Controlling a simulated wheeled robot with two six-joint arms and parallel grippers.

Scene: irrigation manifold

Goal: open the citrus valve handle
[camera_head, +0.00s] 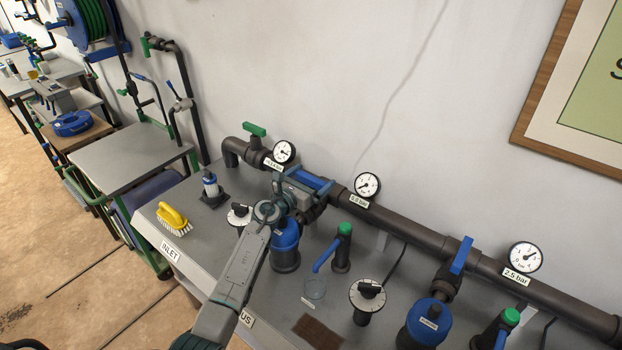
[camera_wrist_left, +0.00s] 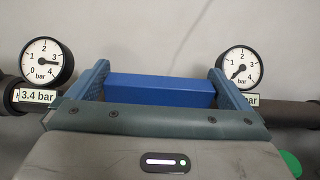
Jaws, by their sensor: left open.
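The blue valve handle (camera_head: 316,181) sits on the dark pipe, above the bench section whose partly hidden label (camera_head: 247,318) ends in "US". In the left wrist view the handle (camera_wrist_left: 160,90) shows as a blue bar running lengthwise along the pipe. My left gripper (camera_head: 303,184) is open at the handle. Its two fingers stand at the left and right ends of the bar in the wrist view, with the bar between them; I cannot tell whether they touch it. My gripper body hides the lower part of the valve. My right gripper is not in view.
Gauges flank the valve, a left one (camera_head: 284,152) and a right one (camera_head: 367,186). Blue-capped filters, a green-topped tap (camera_head: 342,247) and a dial (camera_head: 367,297) crowd the bench. Another blue handle (camera_head: 461,256) stands farther right. A yellow brush (camera_head: 173,218) lies at left.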

